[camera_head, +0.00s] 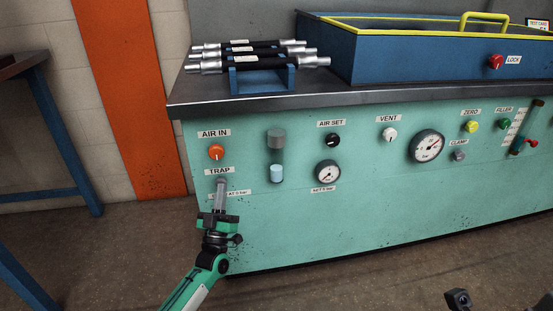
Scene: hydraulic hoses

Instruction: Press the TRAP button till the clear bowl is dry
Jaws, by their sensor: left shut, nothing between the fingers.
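The TRAP label (219,171) is on the green panel front at the left. My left gripper (221,184) is shut and empty, with its fingertips just below that label. The fingers cover the spot under the label, so the button is hidden and I cannot tell whether it is pressed in. The clear bowl (277,172) hangs under a grey cap to the right of the gripper. Pale blue liquid shows in the bowl. A dark part of my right gripper (458,298) shows at the bottom edge, too little to tell its state.
An orange AIR IN knob (216,152) is just above the TRAP label. The AIR SET knob (332,140), a small gauge (328,173) and the VENT knob (389,134) are to the right. Hoses (262,56) lie on a blue rack on the bench top. The floor in front is clear.

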